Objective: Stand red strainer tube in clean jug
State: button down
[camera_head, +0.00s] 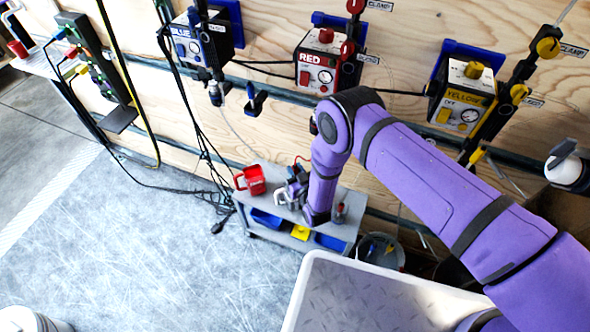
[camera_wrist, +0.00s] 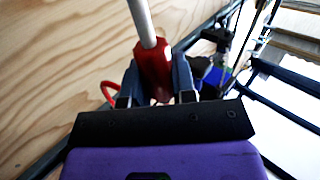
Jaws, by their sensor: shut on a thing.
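In the wrist view my gripper (camera_wrist: 156,84) is shut on the red strainer tube (camera_wrist: 152,62), with one finger on each side of its red part. A pale grey rod runs up from the red part to the top of the view. In the head view a red jug (camera_head: 250,180) with white lettering, too small to read, stands on a grey cart (camera_head: 262,218). A pale grey handle-like ring (camera_head: 284,198) and blue-grey parts show to its right. My forearm comes down right of them and hides part of the cart; my fingers are not clear there.
A small dark bottle-like item (camera_head: 340,213) stands on the cart, right of my forearm. Blue (camera_head: 196,40), red (camera_head: 322,62) and yellow (camera_head: 462,98) boxes hang on the wood wall. Cables hang left of the cart.

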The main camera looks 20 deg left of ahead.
jog(key=shift+f, duration=0.35)
jog(key=c, duration=0.8)
grip_release()
jog(key=shift+c, duration=0.2)
jog(key=shift+s, duration=0.1)
jog(key=v, duration=1)
jog(key=shift+s+d, duration=0.2)
jog(key=shift+d, duration=0.1)
